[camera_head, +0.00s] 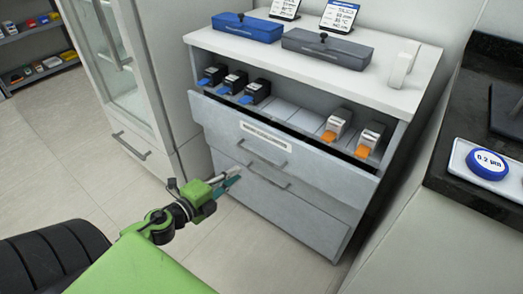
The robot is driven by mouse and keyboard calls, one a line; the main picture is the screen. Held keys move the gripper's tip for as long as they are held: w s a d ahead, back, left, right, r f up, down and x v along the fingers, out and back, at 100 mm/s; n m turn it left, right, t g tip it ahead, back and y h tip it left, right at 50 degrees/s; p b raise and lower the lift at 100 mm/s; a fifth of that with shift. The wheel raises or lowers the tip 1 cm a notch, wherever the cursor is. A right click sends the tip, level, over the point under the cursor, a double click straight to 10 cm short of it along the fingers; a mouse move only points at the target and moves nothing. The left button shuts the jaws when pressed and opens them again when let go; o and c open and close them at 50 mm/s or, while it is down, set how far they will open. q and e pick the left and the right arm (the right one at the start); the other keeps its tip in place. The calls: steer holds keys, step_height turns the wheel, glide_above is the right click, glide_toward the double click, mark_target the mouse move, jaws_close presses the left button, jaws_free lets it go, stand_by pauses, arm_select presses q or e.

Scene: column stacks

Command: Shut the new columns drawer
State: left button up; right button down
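The grey drawer cabinet (415,77) stands ahead, with a white top. Its upper drawer front (330,172) carries a label too small to read and a bar handle (262,143). This drawer stands out from the cabinet, with a dark gap behind its front's upper edge. Behind it show several small units, dark ones with blue ends (236,82) at left and pale ones with orange ends (368,138) at right. My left gripper (227,183) is in front of the cabinet, low and left of the upper handle, apart from it. Its finger opening is unclear. My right gripper is out of view.
A lower drawer (295,210) with its own handle sits below. A blue case (247,27) and a grey case (327,48) lie on top. A glass-door cabinet (115,60) stands left, a dark counter (450,170) right. Floor (60,170) at left is clear.

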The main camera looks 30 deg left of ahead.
mark_target(259, 158)
arm_select(q)
steer(key=x, duration=1.3)
steer(key=shift+w, duration=0.1)
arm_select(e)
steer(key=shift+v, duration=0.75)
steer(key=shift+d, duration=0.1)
